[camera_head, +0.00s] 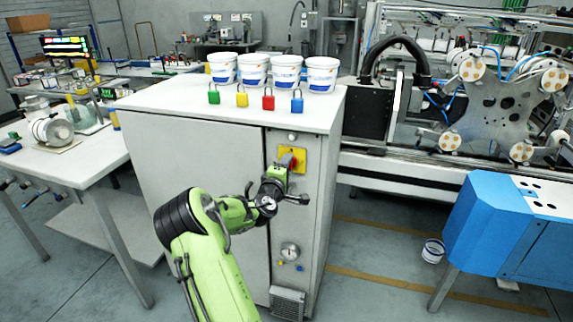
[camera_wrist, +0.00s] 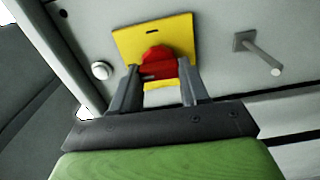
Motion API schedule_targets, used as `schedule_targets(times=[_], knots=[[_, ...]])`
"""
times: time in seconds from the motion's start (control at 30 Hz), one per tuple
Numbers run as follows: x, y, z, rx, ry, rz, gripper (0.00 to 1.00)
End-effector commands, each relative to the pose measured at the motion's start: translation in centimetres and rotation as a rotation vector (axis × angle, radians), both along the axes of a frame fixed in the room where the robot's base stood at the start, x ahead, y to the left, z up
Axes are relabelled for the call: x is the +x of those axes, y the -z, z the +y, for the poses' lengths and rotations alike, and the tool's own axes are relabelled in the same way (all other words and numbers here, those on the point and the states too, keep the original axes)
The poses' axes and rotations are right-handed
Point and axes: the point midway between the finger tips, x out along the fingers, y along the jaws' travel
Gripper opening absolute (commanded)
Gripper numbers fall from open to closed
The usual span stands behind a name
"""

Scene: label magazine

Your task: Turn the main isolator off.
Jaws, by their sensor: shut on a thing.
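The main isolator is a red rotary knob (camera_head: 288,160) on a yellow plate (camera_head: 302,154), high on the front of the grey cabinet. In the wrist view the red knob (camera_wrist: 158,58) sits between the two fingers, with the yellow plate (camera_wrist: 180,35) behind it. My gripper (camera_wrist: 159,72) is shut on the knob, one finger on each side. In the head view my gripper (camera_head: 284,171) reaches up to the plate from below and partly covers the knob. The lower part of the knob and the exact finger contact are hard to make out.
On the cabinet top (camera_head: 180,98) stand green (camera_head: 214,94), yellow (camera_head: 242,96), red (camera_head: 268,99) and blue (camera_head: 297,101) padlocks before several white tubs. A peg-like handle (camera_wrist: 262,52) juts from the panel. A gauge (camera_head: 289,251) sits lower down.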

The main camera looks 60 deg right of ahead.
Motion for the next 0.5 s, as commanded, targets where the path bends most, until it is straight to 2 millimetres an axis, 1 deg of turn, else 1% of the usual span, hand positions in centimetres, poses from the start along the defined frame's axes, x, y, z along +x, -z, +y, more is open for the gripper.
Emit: schedule_targets(times=[0.2,0.5], knots=[[0.03,0.14,0.04,-0.004,0.0,0.042,0.14],[0.02,0.18,0.03,-0.005,0.0,0.051,0.14]])
